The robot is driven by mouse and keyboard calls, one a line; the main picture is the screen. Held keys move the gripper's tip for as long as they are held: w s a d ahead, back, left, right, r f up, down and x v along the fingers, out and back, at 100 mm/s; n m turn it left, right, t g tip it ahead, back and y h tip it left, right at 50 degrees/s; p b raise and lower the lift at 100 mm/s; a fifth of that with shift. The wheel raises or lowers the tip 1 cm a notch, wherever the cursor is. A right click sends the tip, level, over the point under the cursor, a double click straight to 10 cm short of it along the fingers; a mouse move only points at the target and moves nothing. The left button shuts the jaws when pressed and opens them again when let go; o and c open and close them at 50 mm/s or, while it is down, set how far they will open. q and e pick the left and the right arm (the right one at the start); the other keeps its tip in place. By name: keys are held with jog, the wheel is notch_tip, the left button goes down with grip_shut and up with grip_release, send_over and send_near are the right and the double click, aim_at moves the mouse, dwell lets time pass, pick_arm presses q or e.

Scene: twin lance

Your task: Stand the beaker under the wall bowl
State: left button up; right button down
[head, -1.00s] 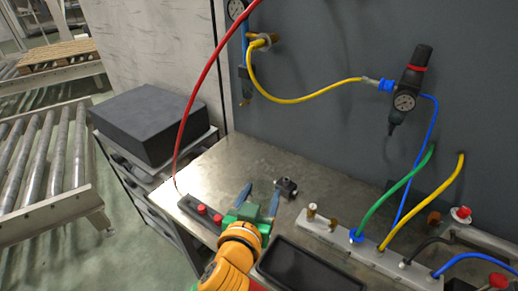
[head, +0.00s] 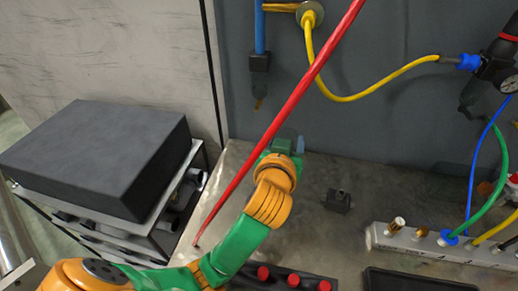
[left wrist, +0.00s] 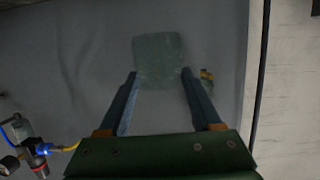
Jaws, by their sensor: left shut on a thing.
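My left gripper (head: 289,146) is in front of the grey wall, over the back of the bench. In the left wrist view its two blue fingers (left wrist: 163,100) are on either side of a pale, see-through greenish beaker (left wrist: 158,58), which it grips. The beaker is hard to make out in the head view. A dark wall bowl (head: 260,75) with a brass tip hangs on a blue pipe, above and to the left of the gripper. Another dark bowl (head: 472,104) hangs under the regulator at the right. My right gripper is not in view.
A red hose (head: 290,105) crosses the head view diagonally near my left arm. A yellow hose (head: 375,92) hangs along the wall. A small dark block (head: 338,200), a pale fitting rail (head: 420,243) and a black tray (head: 410,280) are on the bench. Its middle is fairly clear.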

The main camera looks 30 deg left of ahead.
pick_arm(q)
jog(key=w+a+f, duration=0.2)
jog(key=a+f, duration=0.1)
jog(key=w+a+f, duration=0.3)
jog(key=a, duration=0.1)
jog(key=w+a+f, duration=0.3)
jog(key=shift+a+f, duration=0.25)
jog(key=shift+a, duration=0.15)
notch_tip(320, 180, down, 3)
jog(key=shift+w+a+r, duration=0.1)
jog(key=shift+w+a, duration=0.05)
jog(key=shift+f, duration=0.4)
jog(key=shift+f, duration=0.2)
jog(key=o, duration=1.5)
jog(key=shift+r, duration=0.1)
jog(key=shift+r, duration=0.1)
